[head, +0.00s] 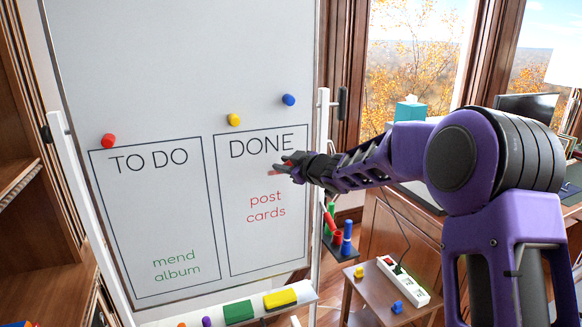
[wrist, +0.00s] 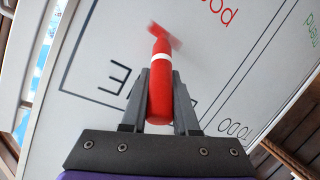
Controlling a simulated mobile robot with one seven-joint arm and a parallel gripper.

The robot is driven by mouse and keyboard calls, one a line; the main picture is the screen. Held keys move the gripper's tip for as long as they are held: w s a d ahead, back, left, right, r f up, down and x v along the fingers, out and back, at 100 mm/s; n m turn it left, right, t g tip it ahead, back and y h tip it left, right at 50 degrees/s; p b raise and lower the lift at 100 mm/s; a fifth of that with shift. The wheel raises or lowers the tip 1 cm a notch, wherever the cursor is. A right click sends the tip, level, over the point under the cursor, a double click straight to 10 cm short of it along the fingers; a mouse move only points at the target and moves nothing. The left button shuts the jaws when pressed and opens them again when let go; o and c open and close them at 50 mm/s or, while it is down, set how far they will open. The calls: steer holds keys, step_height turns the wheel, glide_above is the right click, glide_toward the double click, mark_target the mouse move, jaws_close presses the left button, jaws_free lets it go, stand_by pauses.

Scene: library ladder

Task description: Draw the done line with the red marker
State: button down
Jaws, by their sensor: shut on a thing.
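The red marker (wrist: 160,85), with a white band, is held between the two fingers of my gripper (wrist: 160,78). Its tip end points at the whiteboard (head: 180,60) and seems to meet it. A short red stroke (wrist: 170,40) shows at the tip in the wrist view. In the head view my gripper (head: 291,163) is at the right part of the DONE box (head: 232,215), below the word DONE (head: 262,144) and above the red words "post cards" (head: 266,206). The fingers hide most of the marker there.
The TO DO box (head: 185,215) with green "mend album" is at left. Red (head: 108,140), yellow (head: 234,120) and blue (head: 289,100) magnets sit above. The tray (head: 215,318) holds green (head: 238,312) and yellow (head: 280,298) blocks. A marker rack (head: 342,252) stands right of the board.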

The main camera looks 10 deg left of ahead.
steer(key=s+a+b, duration=0.2)
steer(key=a, duration=0.1)
steer(key=s+a+b, duration=0.2)
steer(key=a, duration=0.1)
steer(key=s+a+b, duration=0.2)
steer(key=a, duration=0.1)
steer(key=shift+a+b, duration=0.4)
stand_by(0.7)
steer(key=s+d+b, duration=0.1)
steer(key=s+d, duration=0.2)
steer(key=s, duration=0.2)
stand_by(0.5)
steer(key=shift+s+d, duration=0.15)
steer(key=shift+s+d+b, duration=0.15)
steer(key=shift+s+d, duration=0.2)
steer(key=shift+s, duration=0.25)
steer(key=shift+s+d+b, duration=0.15)
steer(key=shift+s+d, duration=0.2)
steer(key=shift+s, duration=0.25)
steer(key=shift+d+f, duration=0.1)
